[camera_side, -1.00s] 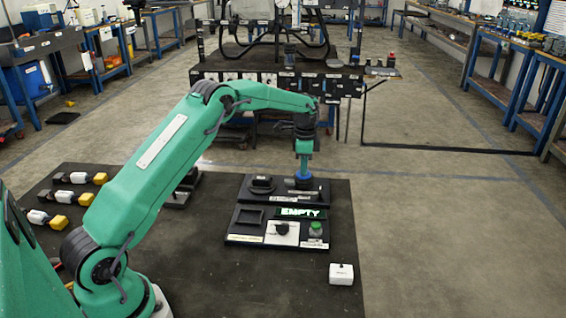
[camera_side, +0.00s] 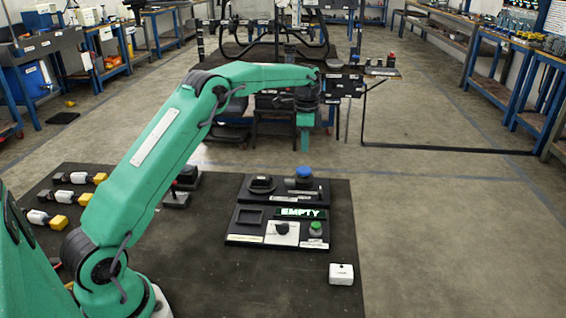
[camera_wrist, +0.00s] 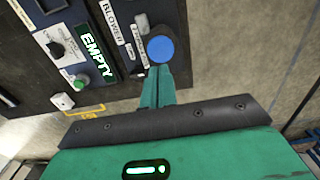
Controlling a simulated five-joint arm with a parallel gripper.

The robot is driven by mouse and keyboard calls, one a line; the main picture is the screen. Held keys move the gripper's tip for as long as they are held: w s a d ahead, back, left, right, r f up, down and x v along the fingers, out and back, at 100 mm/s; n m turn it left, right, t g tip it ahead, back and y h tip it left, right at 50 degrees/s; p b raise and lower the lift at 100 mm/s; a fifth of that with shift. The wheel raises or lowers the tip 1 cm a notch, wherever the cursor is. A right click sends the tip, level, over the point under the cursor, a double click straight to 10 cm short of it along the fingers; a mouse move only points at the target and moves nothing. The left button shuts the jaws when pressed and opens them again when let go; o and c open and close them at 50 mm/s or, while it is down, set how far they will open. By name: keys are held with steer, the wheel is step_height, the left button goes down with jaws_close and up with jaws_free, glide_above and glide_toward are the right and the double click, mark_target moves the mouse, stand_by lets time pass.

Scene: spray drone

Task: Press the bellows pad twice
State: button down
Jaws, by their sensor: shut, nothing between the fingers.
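The bellows pad, a round blue top (camera_side: 304,171) on a dark body, stands at the back right of the black panel in the side view. It also shows in the wrist view (camera_wrist: 160,49), just past my fingertips. My gripper (camera_side: 304,148) is shut and empty, pointing down above the pad with a visible gap. In the wrist view my green fingers (camera_wrist: 164,78) are together.
Beside the display are a dark knob on a white plate (camera_side: 282,229) and a green button (camera_side: 316,228). A round black part (camera_side: 262,184) is left of the pad. A white box (camera_side: 341,273) sits front right. Several yellow-ended pieces (camera_side: 81,178) lie at the left.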

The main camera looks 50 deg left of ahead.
step_height(320, 180, up, 6)
steer(key=shift+f, duration=0.2)
steer(key=shift+d+r, duration=0.1)
stand_by(1.0)
steer(key=s+d+r+n+t, duration=0.1)
steer(key=s+d+r+n, duration=0.1)
steer(key=s+d+r, duration=0.35)
steer(key=s+d+r+n+t, duration=0.25)
steer(key=s+r, duration=0.45)
steer(key=s, duration=0.4)
steer(key=s+d+f+n, duration=0.1)
steer(key=s+d+f, duration=0.1)
steer(key=s, duration=0.5)
steer(key=s+d+f+n+t, duration=0.1)
steer(key=s+d+f+n, duration=0.1)
steer(key=s, duration=0.5)
steer(key=s+d+f+n+t, duration=0.1)
steer(key=s+d+f, duration=0.1)
steer(key=s, duration=0.5)
steer(key=shift+f, duration=0.8)
